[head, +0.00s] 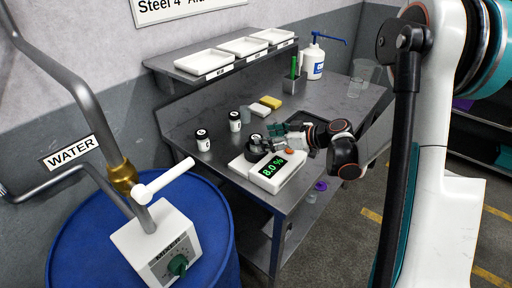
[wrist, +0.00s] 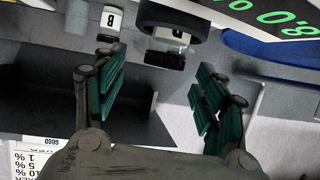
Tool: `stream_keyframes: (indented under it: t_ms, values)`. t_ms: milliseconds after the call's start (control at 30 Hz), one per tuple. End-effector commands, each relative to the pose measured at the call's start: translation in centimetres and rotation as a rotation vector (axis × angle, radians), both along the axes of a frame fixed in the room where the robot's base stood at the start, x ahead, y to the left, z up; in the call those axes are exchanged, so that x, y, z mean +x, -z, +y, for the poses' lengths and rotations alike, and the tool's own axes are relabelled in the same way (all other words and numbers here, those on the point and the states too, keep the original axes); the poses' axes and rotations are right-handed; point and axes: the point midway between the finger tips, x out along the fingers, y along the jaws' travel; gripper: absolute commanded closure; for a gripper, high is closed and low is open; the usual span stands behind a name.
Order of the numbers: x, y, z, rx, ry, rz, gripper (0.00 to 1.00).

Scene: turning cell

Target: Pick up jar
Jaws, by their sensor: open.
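I cannot tell which one the task means. A jar marked B (wrist: 110,19) shows at the top of the wrist view, ahead of the left finger. My gripper (head: 276,131) is beside the meter's dark round part, its fingers small and partly hidden in the head view. In the wrist view, my gripper (wrist: 160,64) has its teal-padded fingers spread apart, with nothing held between them.
The white meter (head: 272,174) reads 8.0 % at the bench's front edge; its display also shows upside down in the wrist view (wrist: 275,18). Sponges, a green-filled cup, a pump bottle (head: 314,60) and clear beakers stand behind. A blue drum (head: 215,215) stands at left.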

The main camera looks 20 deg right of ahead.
Motion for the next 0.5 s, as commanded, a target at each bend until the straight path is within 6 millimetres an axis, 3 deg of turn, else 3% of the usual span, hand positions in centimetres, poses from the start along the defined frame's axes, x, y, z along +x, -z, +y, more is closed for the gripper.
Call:
stream_keyframes:
  t_ms: [300,500]
  values:
    - [2.4,1.8,3.1,-0.001,-0.003,0.001,0.35]
    - [2.8,1.8,3.5,-0.001,0.0,0.0,0.35]
